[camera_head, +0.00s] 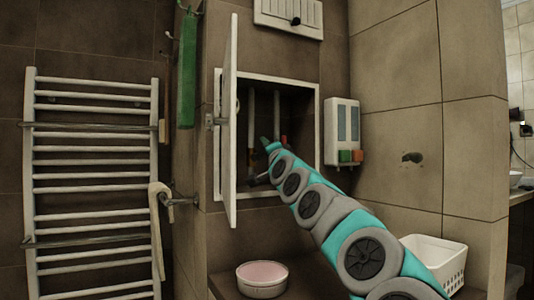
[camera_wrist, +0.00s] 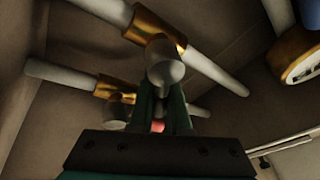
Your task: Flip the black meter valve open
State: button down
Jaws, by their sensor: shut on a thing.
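In the wrist view, my gripper (camera_wrist: 164,98) has its teal fingers close together at a rounded pale grey valve handle (camera_wrist: 165,62). The handle stands out from a brass valve body (camera_wrist: 152,27) on a white pipe. The fingertips are shut on this handle, partly hidden behind it. It looks grey rather than black here, and I cannot tell how far it is turned. A second brass fitting (camera_wrist: 113,88) with a pale knob is on a parallel pipe. In the head view my arm reaches into the open wall cabinet (camera_head: 319,125); the grasp is hidden there.
A round brass-rimmed meter (camera_wrist: 302,62) is at the right of the wrist view. A red part (camera_wrist: 157,126) shows between the fingers. The cabinet's white door (camera_head: 229,120) stands open left of my arm. A dispenser (camera_head: 343,130) hangs right; a bowl (camera_head: 262,280) stands below.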

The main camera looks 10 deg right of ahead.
jog(key=n+p, duration=0.1)
jog(key=p, duration=0.1)
jog(key=r+n+y+p, duration=0.1)
jog(key=n, duration=0.1)
jog(key=shift+s+a+r+p, duration=0.2)
jog(key=shift+s+r+p, duration=0.1)
jog(key=shift+p, duration=0.1)
jog(key=shift+f+n+y, duration=0.25)
jog(key=shift+n+y, duration=0.05)
jog(key=shift+w+a+f, duration=0.1)
jog(key=c, duration=1.2)
grip_release()
jog(key=shift+o, duration=0.2)
jog(key=shift+f, duration=0.1)
